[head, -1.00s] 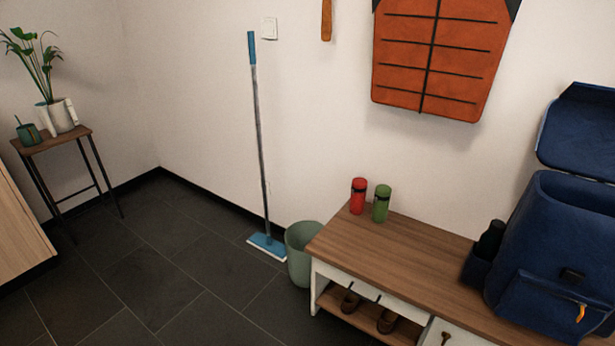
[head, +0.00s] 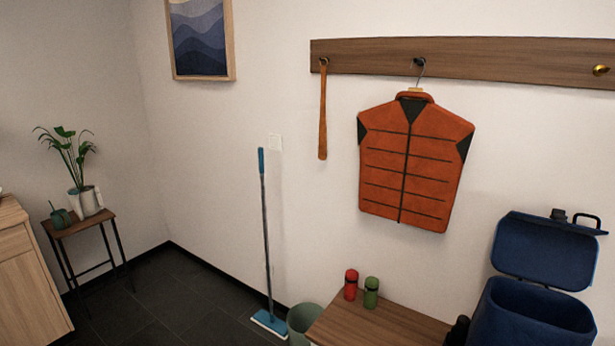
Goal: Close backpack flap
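The blue backpack (head: 520,318) stands at the lower right of the head view, on the right part of the wooden bench. Its flap (head: 546,250) is raised, tilted up behind the open top against the wall side. A black buckle and a handle loop show at the flap's upper edge. The lower part of the backpack is cut off by the frame. A dark bottle (head: 458,331) shows at its left side. Neither of my grippers is in view.
A red bottle (head: 351,285) and a green bottle (head: 371,292) stand on the bench (head: 392,324). A green bin (head: 303,322) and a blue mop (head: 266,240) are left of it. An orange vest (head: 413,165) hangs from a wall rail (head: 470,62). Dark floor is open at left.

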